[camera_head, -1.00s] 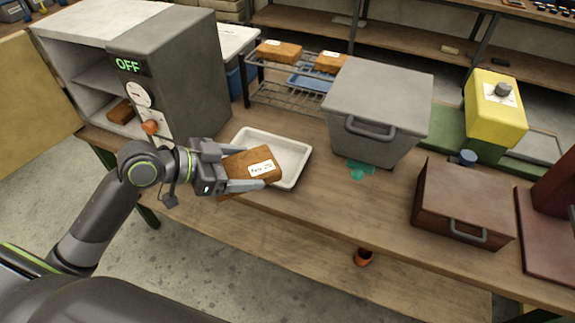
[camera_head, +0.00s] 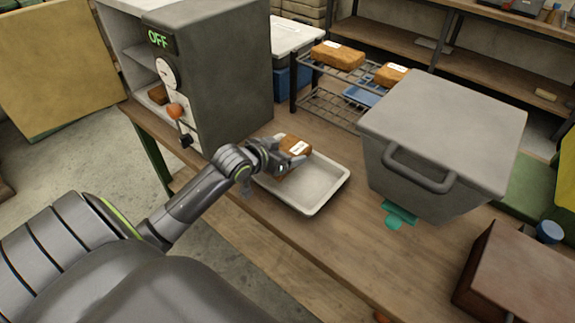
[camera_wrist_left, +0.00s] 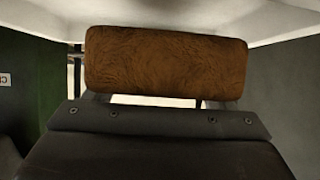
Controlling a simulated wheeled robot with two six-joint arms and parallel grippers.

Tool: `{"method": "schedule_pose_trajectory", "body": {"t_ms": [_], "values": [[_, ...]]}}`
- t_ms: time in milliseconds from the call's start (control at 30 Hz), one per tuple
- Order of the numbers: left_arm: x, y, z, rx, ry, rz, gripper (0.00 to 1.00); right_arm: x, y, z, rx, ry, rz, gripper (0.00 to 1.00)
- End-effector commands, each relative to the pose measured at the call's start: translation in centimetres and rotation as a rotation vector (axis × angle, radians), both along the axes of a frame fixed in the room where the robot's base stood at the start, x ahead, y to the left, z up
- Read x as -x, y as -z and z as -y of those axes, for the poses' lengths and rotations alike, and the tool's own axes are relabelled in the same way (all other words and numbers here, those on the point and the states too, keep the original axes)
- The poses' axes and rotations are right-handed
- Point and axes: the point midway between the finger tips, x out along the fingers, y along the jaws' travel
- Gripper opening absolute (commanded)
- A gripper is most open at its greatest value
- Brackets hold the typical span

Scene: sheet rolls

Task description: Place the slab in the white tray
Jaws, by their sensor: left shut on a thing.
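The slab (camera_head: 295,146) is a brown block with a white label. My left gripper (camera_head: 287,160) is shut on it and holds it at the far left edge of the white tray (camera_head: 320,190) in the head view. The tray is shallow, lies on the bench and looks empty where it shows. How high the slab is above the tray I cannot tell. The slab's brown face also fills the upper middle of the left wrist view (camera_wrist_left: 165,62), just past the dark gripper body. My right gripper is not in view.
A grey oven-like box (camera_head: 215,75) reading OFF stands behind the arm to the left. A grey lidded bin (camera_head: 440,140) stands right of the tray. A wire rack (camera_head: 330,105) with similar slabs (camera_head: 338,55) is behind. Bench in front of the tray is clear.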

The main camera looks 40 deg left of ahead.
Motion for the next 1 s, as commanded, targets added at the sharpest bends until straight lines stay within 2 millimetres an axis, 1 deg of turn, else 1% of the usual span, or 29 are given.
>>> {"method": "schedule_pose_trajectory", "body": {"t_ms": [167,333,400,733,767,900,933,1000], "values": [[-0.1,1.2,0.1,0.001,0.001,0.004,0.42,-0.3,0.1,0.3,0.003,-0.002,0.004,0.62],[-0.1,3.6,0.1,0.002,0.0,0.001,0.42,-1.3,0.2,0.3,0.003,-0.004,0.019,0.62],[-0.1,4.2,0.1,0.001,0.001,0.004,0.42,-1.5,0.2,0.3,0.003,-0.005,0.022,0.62],[-0.1,4.5,0.1,-0.001,0.002,0.004,0.42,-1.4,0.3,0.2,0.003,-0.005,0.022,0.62],[0.0,4.7,0.0,0.0,0.001,0.001,0.78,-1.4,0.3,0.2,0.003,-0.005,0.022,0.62],[0.0,4.6,0.0,0.0,0.001,0.001,0.97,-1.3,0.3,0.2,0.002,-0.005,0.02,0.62],[0.0,4.6,0.0,0.0,0.001,0.001,0.99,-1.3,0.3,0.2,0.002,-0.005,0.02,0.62],[0.0,4.6,0.0,0.0,0.001,0.001,0.99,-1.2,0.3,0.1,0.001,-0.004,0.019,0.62]]}}
